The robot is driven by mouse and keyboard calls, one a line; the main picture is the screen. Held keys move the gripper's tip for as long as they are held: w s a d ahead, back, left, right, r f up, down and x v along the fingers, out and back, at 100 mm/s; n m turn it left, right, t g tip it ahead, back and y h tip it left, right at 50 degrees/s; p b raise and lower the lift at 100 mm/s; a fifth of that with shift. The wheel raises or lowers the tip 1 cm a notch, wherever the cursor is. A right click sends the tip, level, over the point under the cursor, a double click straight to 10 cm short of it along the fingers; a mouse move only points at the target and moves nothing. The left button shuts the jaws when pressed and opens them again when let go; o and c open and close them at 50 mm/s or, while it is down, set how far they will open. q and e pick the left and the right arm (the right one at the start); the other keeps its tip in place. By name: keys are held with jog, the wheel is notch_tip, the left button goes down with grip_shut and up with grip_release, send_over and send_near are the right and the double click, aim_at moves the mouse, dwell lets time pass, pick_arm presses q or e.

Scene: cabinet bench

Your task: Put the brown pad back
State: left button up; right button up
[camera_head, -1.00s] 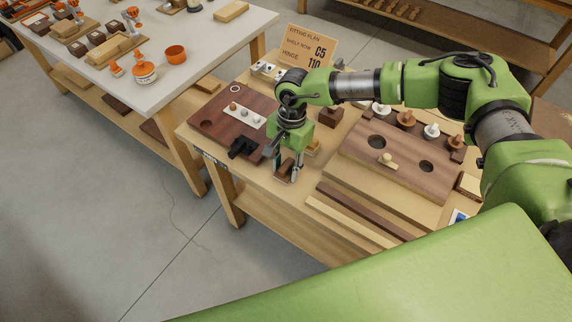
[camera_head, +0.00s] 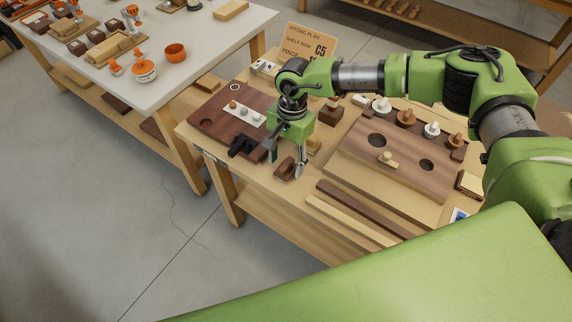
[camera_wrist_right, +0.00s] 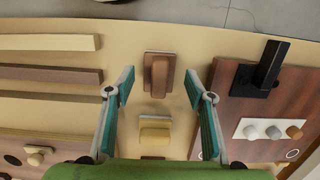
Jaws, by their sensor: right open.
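The brown pad (camera_head: 285,169) is a small dark block with a raised grip on top. It rests on the bench between the dark red-brown board and the long strips. My right gripper (camera_head: 287,163) is above it and points down. In the right wrist view the brown pad (camera_wrist_right: 158,75) lies ahead between the spread fingers of the open gripper (camera_wrist_right: 160,95), with clear gaps on both sides. A lighter tan pad (camera_wrist_right: 155,131) stands in line with it, nearer the palm. My left gripper is not in view.
The dark board (camera_head: 204,116) with a black bracket (camera_head: 241,147) is left of the gripper. Two long strips (camera_head: 352,222) and a board with round holes (camera_head: 405,148) are to the right. A fitting plan card (camera_head: 308,44) stands at the back. Bare bench shows around the pad.

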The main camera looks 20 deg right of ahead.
aim_at(289, 160)
notch_tip(289, 160, up, 10)
jog(key=b, duration=0.1)
jog(key=shift+w+d+b, duration=0.3)
jog(key=shift+d, duration=0.15)
